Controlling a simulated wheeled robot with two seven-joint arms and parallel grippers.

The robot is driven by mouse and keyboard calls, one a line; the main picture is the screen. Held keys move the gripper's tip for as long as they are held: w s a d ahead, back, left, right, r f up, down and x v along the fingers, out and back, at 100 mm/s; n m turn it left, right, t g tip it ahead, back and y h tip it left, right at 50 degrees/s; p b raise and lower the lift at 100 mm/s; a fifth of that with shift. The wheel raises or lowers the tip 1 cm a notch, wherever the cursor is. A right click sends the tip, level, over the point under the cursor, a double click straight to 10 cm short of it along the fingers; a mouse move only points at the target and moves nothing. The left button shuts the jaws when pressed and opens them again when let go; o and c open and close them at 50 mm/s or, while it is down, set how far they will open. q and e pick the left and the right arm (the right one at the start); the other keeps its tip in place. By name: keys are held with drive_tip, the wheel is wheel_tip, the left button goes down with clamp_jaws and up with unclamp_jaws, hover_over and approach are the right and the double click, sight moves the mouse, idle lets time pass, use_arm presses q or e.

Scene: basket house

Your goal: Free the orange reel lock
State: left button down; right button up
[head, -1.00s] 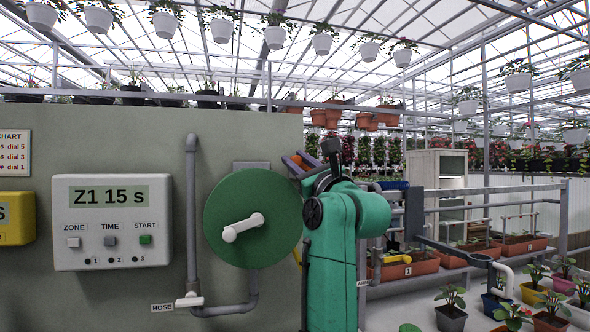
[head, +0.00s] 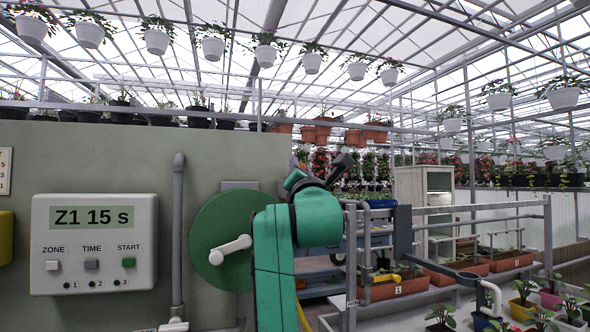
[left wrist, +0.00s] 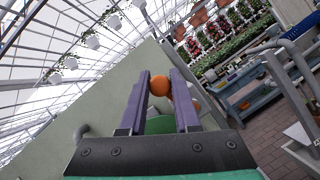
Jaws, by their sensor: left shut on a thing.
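The orange reel lock (left wrist: 159,86) shows as a round orange knob in the left wrist view. My left gripper (left wrist: 165,82) is shut on it, with the knob between the ends of its two purple-grey fingers. In the head view, the green hose reel (head: 212,220) with its white crank (head: 230,250) stands against the grey-green wall. My green left arm covers the reel's right side. The gripper's fingertips and the orange lock are not clear there. My right gripper is not in view.
A white control box (head: 95,244) reading "Z1 15 s" is on the wall, left of a grey pipe (head: 178,225). Railings (head: 480,210), planters (head: 385,290) and potted plants stand to the right. White pots hang overhead.

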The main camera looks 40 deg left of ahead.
use_arm(q)
drive_tip(key=shift+w+d+m+t+h, duration=0.2)
drive_tip(key=shift+m+h, duration=0.2)
drive_tip(key=shift+m, duration=0.35)
drive_tip(key=shift+w+d+m+t+h, duration=0.1)
drive_tip(key=shift+w+m+h, duration=0.1)
drive_tip(key=shift+m+h, duration=0.4)
drive_tip(key=shift+w+m, duration=0.1)
drive_tip(key=shift+m, duration=0.35)
drive_tip(key=c, duration=0.6)
unclamp_jaws()
drive_tip(key=shift+d, duration=0.1)
drive_tip(key=shift+c, duration=0.2)
drive_tip(key=b+v, duration=0.4)
drive_tip(key=v, duration=1)
drive_tip(key=shift+f+b, duration=0.2)
drive_tip(key=shift+b, duration=0.2)
